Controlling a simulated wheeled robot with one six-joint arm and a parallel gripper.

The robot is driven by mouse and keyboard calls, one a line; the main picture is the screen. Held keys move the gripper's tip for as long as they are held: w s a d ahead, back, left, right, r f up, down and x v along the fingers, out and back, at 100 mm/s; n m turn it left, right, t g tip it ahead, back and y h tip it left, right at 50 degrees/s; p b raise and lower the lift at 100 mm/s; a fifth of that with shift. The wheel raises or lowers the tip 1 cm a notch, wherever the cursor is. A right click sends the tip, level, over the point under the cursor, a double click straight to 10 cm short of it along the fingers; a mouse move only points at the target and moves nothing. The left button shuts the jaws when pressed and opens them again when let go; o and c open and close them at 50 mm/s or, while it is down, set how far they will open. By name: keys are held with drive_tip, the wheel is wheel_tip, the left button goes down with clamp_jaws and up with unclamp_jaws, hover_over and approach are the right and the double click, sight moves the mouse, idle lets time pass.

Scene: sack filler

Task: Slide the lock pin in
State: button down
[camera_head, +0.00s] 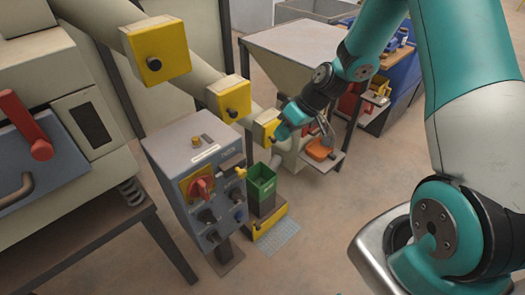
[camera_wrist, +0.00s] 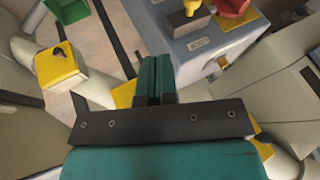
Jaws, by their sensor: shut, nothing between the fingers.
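My gripper (camera_head: 281,131) is in front of the lowest yellow box (camera_head: 265,124) on the sloping beige tube. In the wrist view its two teal fingers (camera_wrist: 157,80) are shut together and empty. Parts of a yellow box (camera_wrist: 125,94) show behind the fingers and gripper body. Another yellow box with a dark knob (camera_wrist: 60,65) is at the left, apart from the fingers. I cannot pick out the lock pin for certain; the dark knobs on the yellow boxes and the small yellow part on the control box (camera_head: 240,172) are too small to tell.
A grey control box (camera_head: 190,150) with a red rotary switch (camera_head: 200,187) stands left of my gripper. A green bin (camera_head: 262,182) is below it. An orange tray (camera_head: 320,150) lies on a small shelf to the right. Open floor lies at the front.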

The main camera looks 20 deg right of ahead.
sight(240, 172)
drive_tip(key=a+f+p, duration=0.2)
drive_tip(key=a+f, duration=0.6)
drive_tip(key=shift+w+a+f+p, duration=0.3)
drive_tip(key=shift+w+f+p, duration=0.05)
drive_tip(key=shift+f+p, duration=0.05)
